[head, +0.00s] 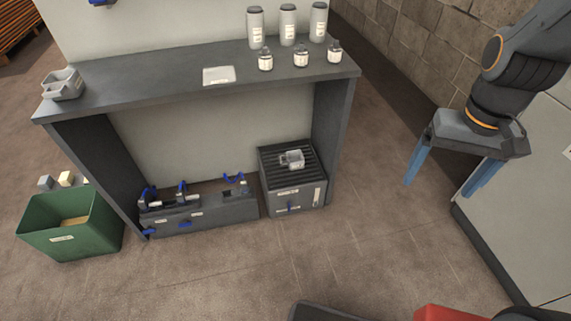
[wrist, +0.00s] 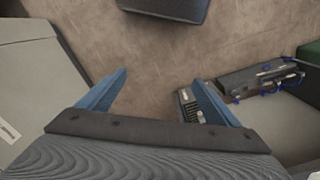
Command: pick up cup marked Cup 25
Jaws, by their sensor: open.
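A small grey cup-like item (head: 292,159) with a pale label sits on top of a dark ribbed box (head: 307,197) under the bench in the head view. Its label is too small to read, so I cannot confirm it is Cup 25. My gripper (head: 438,187) is at the right of the head view, well apart from it, with its blue fingers spread and nothing between them. In the wrist view my gripper (wrist: 160,78) shows open over bare floor. Part of the ribbed box (wrist: 187,105) shows beside the right finger there, partly hidden.
The grey bench (head: 150,83) holds three tall canisters, three small labelled bottles, a white plate (head: 219,75) and a grey tray (head: 63,84). A low fixture with blue clamps (head: 200,213) stands beside the ribbed box. A green bin (head: 60,240) is at left.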

